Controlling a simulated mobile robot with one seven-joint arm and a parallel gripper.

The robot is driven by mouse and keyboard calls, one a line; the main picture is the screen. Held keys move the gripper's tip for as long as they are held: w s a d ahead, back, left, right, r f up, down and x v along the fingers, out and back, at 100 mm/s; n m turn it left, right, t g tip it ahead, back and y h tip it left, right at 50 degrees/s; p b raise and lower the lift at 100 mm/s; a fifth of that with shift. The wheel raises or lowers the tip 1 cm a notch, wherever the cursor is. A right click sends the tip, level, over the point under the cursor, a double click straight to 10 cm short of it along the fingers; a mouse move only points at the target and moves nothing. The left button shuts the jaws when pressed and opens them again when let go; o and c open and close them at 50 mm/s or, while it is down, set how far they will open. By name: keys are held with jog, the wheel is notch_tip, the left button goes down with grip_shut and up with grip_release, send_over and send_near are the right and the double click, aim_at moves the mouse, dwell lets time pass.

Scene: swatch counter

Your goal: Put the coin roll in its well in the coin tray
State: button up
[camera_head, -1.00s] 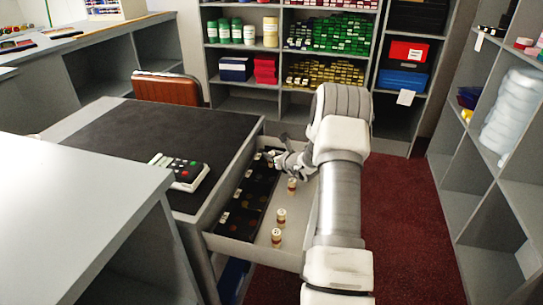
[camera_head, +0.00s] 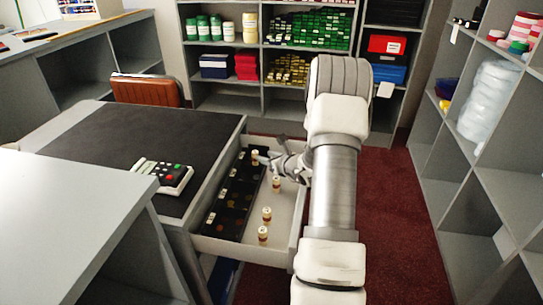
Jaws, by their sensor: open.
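The black coin tray (camera_head: 227,209) lies along the left side of the open drawer. A small cream-and-brown coin roll (camera_head: 255,157) stands upright at the tray's far end; I cannot tell how deep it sits in a well. My gripper (camera_head: 264,160) is open, with its fingertips right beside this roll; whether they touch it is too small to tell. Three similar rolls stand in a row on the pale drawer floor to the right of the tray: a far one (camera_head: 276,185), a middle one (camera_head: 267,214) and a near one (camera_head: 263,235).
The drawer (camera_head: 284,228) is pulled out of the desk (camera_head: 133,133), its walls close around the tray and rolls. A keypad device (camera_head: 161,176) lies on the desk. A brown chair (camera_head: 146,91) and shelves stand behind. Red carpet (camera_head: 385,205) is clear to the right.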

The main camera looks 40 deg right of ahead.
jog(key=shift+v, duration=1.75)
